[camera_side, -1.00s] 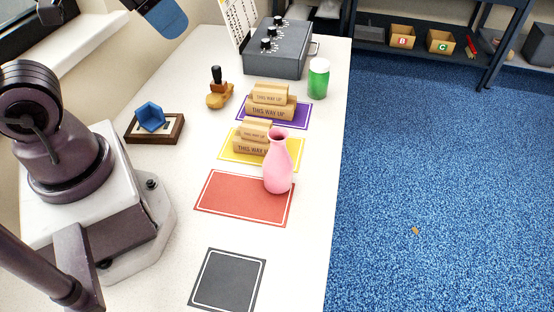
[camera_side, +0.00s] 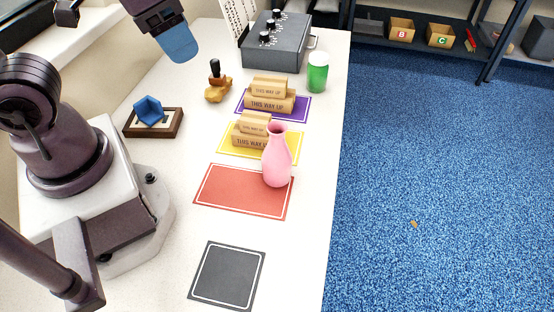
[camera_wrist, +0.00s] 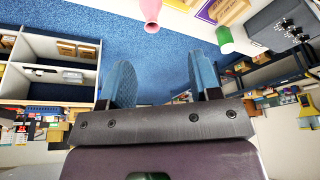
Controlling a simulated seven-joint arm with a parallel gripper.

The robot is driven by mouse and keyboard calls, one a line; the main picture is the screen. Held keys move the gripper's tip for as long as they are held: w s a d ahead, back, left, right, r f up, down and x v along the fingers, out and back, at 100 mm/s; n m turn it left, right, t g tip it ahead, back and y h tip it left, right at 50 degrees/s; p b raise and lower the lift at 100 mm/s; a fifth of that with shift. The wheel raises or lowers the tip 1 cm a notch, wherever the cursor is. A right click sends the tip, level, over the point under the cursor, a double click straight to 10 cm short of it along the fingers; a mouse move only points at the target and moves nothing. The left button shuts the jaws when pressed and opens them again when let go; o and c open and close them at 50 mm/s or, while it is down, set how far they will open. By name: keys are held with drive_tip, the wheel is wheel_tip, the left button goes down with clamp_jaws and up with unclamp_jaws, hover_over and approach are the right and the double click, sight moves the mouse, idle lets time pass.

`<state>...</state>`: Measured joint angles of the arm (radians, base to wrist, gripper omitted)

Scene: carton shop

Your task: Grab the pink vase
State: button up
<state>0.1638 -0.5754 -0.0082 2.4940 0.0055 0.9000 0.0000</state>
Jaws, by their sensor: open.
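The pink vase (camera_side: 277,160) stands upright on the table, at the right edge of the red mat (camera_side: 244,190) and in front of the yellow mat. In the wrist view the vase (camera_wrist: 151,12) shows only in part, cut off by the top edge, beyond the fingers. My gripper (camera_wrist: 163,82) is open and empty, its two blue fingers apart. In the side view my gripper (camera_side: 178,45) is raised at the upper left, well away from the vase and behind it; only one blue finger shows clearly there.
Cardboard blocks stand on the yellow mat (camera_side: 226,152) and on the purple mat (camera_side: 300,115). A green jar (camera_side: 317,74), a grey control box (camera_side: 272,45) and a wooden stamp (camera_side: 217,88) stand farther back. A blue block (camera_side: 149,110) sits on a framed base. The dark mat (camera_side: 228,275) is bare.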

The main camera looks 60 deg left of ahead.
drive_tip(key=s+d+f+m+g+y, duration=0.1)
drive_tip(key=d+f+m+g+y, duration=0.1)
drive_tip(key=f+m, duration=0.25)
drive_tip(key=s+d+f+m+g+y, duration=0.1)
drive_tip(key=d+f+m+g+y, duration=0.2)
drive_tip(key=f, duration=0.3)
drive_tip(key=m+t+y, duration=0.5)
drive_tip(key=m+t, duration=1.2)
drive_tip(key=m, duration=0.3)
approach(276, 140)
drive_tip(key=x, duration=1.1)
drive_tip(key=shift+w, duration=0.1)
drive_tip(key=c, duration=1)
clamp_jaws()
